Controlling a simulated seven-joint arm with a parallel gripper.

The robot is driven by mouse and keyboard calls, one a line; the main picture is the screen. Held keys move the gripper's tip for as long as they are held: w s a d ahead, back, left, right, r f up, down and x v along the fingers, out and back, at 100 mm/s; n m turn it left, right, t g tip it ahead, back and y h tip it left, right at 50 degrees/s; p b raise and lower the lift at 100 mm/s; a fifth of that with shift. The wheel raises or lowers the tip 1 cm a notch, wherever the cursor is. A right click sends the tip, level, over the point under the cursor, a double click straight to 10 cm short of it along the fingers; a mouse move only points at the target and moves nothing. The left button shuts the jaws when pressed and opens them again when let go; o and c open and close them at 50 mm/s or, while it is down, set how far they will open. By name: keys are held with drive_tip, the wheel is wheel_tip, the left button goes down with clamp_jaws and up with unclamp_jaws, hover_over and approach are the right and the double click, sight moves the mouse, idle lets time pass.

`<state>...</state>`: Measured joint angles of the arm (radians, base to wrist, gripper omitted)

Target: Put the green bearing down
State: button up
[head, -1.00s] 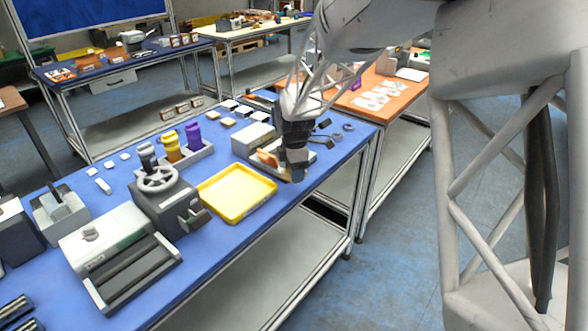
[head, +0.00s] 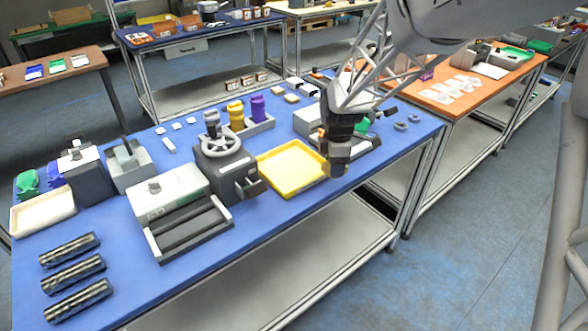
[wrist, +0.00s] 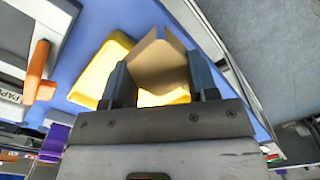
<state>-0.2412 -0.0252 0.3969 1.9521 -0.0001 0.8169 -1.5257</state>
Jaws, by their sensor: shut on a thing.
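My gripper (head: 338,165) is over the blue table, at the right edge of the yellow tray (head: 296,188). In the wrist view my gripper (wrist: 161,80) is shut on a tan, box-shaped thing (wrist: 158,62) with flat angled faces. I see no green bearing between the fingers. A yellow patch shows below the tan thing, and I cannot tell if it is the tray. The yellow tray also shows in the wrist view (wrist: 98,72), left of the fingers. Small green items (head: 27,181) lie at the table's far left; their shape is unclear.
A grey press with a wheel (head: 217,160) stands left of the tray. A holder with yellow and purple bottles (head: 257,108) is behind it. A grey box (head: 306,120) stands close behind my gripper. Small rings (head: 401,126) lie at the right. The table's front edge is close.

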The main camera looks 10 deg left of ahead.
drive_tip(key=s+a, duration=0.2)
drive_tip(key=s, duration=0.1)
drive_tip(key=s+a, duration=0.2)
drive_tip(key=s, duration=0.1)
drive_tip(key=s+a, duration=0.3)
drive_tip(key=shift+s+f, duration=0.1)
drive_tip(key=shift+f, duration=0.1)
hover_over(292, 169)
drive_tip(key=shift+a+f, duration=0.1)
drive_tip(key=shift+f, duration=0.65)
drive_tip(key=shift+f, duration=0.1)
drive_tip(key=shift+f, duration=1.7)
drive_tip(key=shift+f, duration=0.1)
drive_tip(key=o, duration=1)
